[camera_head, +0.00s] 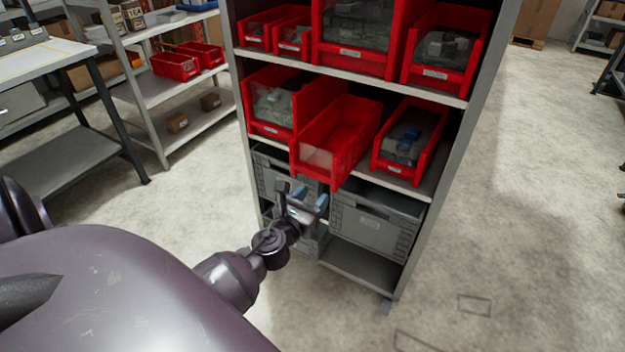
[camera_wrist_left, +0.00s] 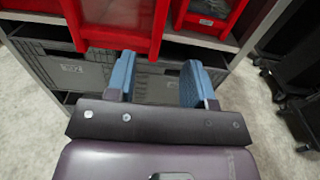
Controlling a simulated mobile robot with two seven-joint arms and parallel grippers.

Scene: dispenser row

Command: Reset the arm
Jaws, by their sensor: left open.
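My left gripper (camera_head: 311,197) is open, with two blue fingers spread apart and nothing between them. It is in front of the shelf rack, just below the red bin (camera_head: 338,138) that juts out from the middle shelf. In the left wrist view the open fingers (camera_wrist_left: 160,82) point toward the rack, under a red bin (camera_wrist_left: 118,22). My left arm reaches in from the lower left of the head view. My right gripper is not in view.
Grey crates (camera_head: 372,222) sit on the lower shelf close to the left gripper. More red bins (camera_head: 410,140) fill the shelves of the rack (camera_head: 408,278). A workbench (camera_head: 60,62) and another rack stand at the left.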

